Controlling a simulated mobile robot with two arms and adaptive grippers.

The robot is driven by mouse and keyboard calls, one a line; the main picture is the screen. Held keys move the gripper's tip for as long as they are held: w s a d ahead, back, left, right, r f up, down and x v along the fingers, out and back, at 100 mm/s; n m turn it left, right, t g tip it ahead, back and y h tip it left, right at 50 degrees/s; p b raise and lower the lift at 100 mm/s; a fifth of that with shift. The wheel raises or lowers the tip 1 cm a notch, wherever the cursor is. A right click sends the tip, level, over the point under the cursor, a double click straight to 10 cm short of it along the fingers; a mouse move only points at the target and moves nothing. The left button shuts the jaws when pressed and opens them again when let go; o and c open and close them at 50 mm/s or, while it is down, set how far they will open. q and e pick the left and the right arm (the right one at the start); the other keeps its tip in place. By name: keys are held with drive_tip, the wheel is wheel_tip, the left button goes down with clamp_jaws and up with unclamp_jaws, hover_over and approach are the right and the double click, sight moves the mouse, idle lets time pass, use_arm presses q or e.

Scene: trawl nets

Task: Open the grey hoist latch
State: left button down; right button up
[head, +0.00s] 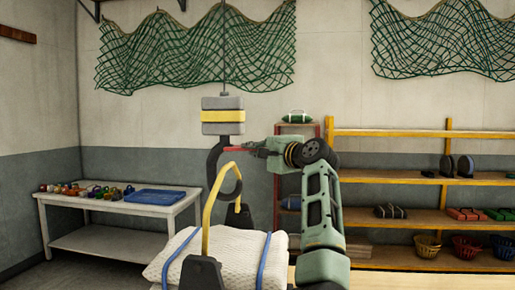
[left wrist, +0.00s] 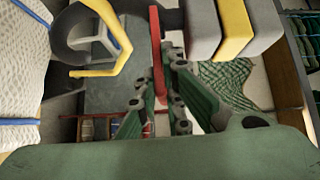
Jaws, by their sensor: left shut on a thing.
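The grey hoist block (head: 223,102) with a yellow band hangs from a cable, with a dark hook (head: 214,158) below it. The latch shows as a thin red bar (head: 235,150) sticking out sideways from the hook's shank, below the block. My left gripper (head: 256,148) is shut on the red bar at the hook's right. In the left wrist view the red bar (left wrist: 157,65) runs up between the fingers, beside the grey and yellow block (left wrist: 202,28). The hook's curve (left wrist: 62,38) is at upper left. My right gripper is not in view.
A white net bale (head: 225,250) with blue straps and a yellow handle (head: 209,205) stands below; the handle is close to the hook, and I cannot tell if they touch. A table (head: 120,198) is at left, a yellow shelf rack (head: 415,177) at right. Green nets (head: 200,48) hang behind.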

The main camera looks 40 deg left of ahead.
use_arm(q)
wheel_tip(320, 180, up, 2)
drive_tip(key=n+h+p, duration=0.1)
drive_tip(key=p, duration=0.1)
drive_tip(key=shift+r+p, duration=0.1)
drive_tip(key=shift+p, duration=0.2)
drive_tip(key=shift+s+a+r+n+h+p, duration=0.15)
drive_tip(key=shift+r+n+h+p, duration=0.1)
drive_tip(key=shift+n+h+p, duration=0.45)
drive_tip(key=c, duration=2.2)
unclamp_jaws()
drive_tip(key=shift+a, duration=0.1)
drive_tip(key=shift+o, duration=0.2)
drive_tip(key=v, duration=1.2)
